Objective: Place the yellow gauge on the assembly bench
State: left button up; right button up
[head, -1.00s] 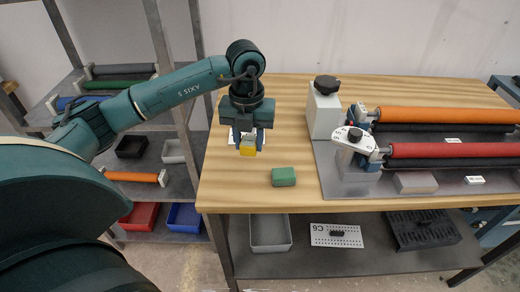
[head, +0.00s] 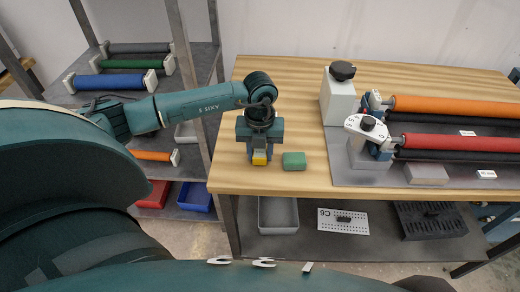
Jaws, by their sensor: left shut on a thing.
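The yellow gauge (head: 260,158) is a small yellow block, seen between the fingers of my left gripper (head: 259,156). The gripper is shut on it and points down over the left part of the wooden assembly bench (head: 290,100). The gauge is at or just above the bench top, close to its front edge; I cannot tell whether it touches. A green block (head: 294,161) lies on the bench just right of the gauge. My right gripper is not in view.
A grey plate with orange (head: 455,105) and red (head: 460,146) rollers covers the bench's right side. A white block with a black knob (head: 338,96) stands behind. A shelf with rollers (head: 123,82) is at the left. The bench's back left is clear.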

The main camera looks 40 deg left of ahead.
pick_arm(q)
jog(key=o, duration=0.5)
jog(key=shift+f, duration=0.15)
jog(key=o, duration=0.5)
